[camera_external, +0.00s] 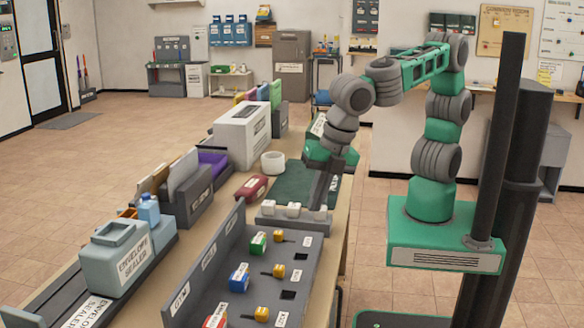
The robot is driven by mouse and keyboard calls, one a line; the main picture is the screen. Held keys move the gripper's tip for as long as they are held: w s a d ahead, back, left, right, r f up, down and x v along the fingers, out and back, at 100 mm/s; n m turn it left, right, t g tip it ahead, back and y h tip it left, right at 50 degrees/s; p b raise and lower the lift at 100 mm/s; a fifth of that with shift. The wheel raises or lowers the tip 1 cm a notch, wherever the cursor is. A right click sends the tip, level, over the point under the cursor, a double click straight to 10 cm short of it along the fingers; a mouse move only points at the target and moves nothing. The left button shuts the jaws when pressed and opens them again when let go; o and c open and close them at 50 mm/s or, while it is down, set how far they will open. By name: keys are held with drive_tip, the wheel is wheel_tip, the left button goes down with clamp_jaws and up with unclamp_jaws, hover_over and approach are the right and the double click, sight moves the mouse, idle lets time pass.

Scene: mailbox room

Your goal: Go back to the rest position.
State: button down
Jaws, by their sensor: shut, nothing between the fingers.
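My gripper (317,200) points down over the near right part of the long bench (341,235). Its dark, slim fingers are shut with nothing held. They are seen close to the row of white blocks on a grey holder (264,222) and over the dark green mat (290,185). I cannot tell whether the fingertips touch anything. My arm rises from its green base at the right, arches over and bends down to the bench.
A grey panel (240,268) holds green, blue, red and yellow pieces. A dark red box (251,188), white roll (273,162), white machine (241,136) and envelope sealer (128,255) stand along the bench. Open tiled floor (120,140) lies left.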

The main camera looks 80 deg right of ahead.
drive_tip(key=s+d+f+m+g+p, duration=0.15)
drive_tip(key=s+d+f+m, duration=0.3)
drive_tip(key=m, duration=0.85)
drive_tip(key=w+d+r+m+t+p, duration=0.1)
drive_tip(key=d+r+m+p, duration=0.4)
drive_tip(key=d, duration=0.8)
drive_tip(key=w+d+r+m+t+p, duration=0.2)
drive_tip(key=d+r+m+p, duration=0.3)
drive_tip(key=d+r+p, duration=0.5)
drive_tip(key=w+d+r, duration=0.1)
drive_tip(key=d+r, duration=0.2)
drive_tip(key=r, duration=0.3)
drive_tip(key=shift+w+p, duration=0.35)
drive_tip(key=shift+w, duration=0.05)
drive_tip(key=shift+t, duration=0.25)
